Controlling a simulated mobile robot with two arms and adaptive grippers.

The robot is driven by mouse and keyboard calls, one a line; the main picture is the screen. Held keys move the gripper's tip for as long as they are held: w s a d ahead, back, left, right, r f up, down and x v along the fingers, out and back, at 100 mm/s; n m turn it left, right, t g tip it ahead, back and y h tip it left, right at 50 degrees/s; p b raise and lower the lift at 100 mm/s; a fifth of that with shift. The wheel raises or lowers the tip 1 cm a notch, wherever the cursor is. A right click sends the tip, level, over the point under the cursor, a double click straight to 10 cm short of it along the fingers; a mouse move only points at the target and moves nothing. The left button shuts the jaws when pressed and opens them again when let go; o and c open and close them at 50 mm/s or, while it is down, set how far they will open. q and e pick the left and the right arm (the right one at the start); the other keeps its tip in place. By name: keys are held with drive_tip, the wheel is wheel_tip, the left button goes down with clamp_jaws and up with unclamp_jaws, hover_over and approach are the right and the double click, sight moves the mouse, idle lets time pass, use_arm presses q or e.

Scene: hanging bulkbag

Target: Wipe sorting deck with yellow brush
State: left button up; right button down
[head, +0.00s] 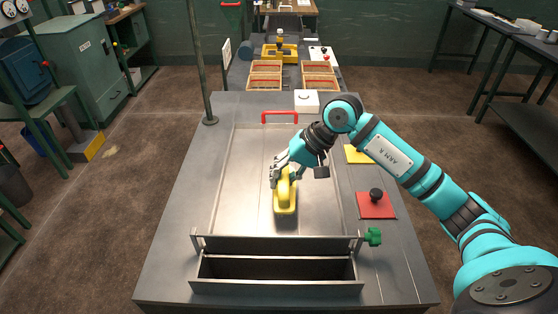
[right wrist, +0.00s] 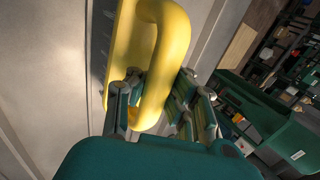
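The sorting deck (head: 240,170) is a shallow grey metal tray on the table in the middle of the head view. The yellow brush (head: 285,198) is on the deck, right of its middle, with its looped handle up. My right gripper (head: 281,172) reaches in from the right and is at the brush's handle. In the right wrist view, the yellow handle (right wrist: 165,60) lies between the fingers of my right gripper (right wrist: 160,112), which close on it from both sides. My left gripper is not in view.
A dark trough (head: 275,284) sits at the deck's near end, with a green knob (head: 373,237) at its right. A red handle (head: 279,113) stands at the far end. A red pad with a black knob (head: 376,206) lies right of the deck. A post (head: 204,70) stands at the table's far left.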

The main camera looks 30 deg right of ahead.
drive_tip(key=shift+w+d+r, duration=0.1)
drive_tip(key=shift+w+r, duration=0.1)
drive_tip(key=shift+r, duration=0.7)
drive_tip(key=shift+s+r+p, duration=0.15)
drive_tip(key=shift+r+p, duration=0.35)
drive_tip(key=shift+r, duration=1.2)
use_arm(q)
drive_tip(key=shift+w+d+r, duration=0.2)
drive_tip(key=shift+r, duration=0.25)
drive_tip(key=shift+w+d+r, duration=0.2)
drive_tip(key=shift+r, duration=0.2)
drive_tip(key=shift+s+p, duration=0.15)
drive_tip(key=shift+p, duration=0.15)
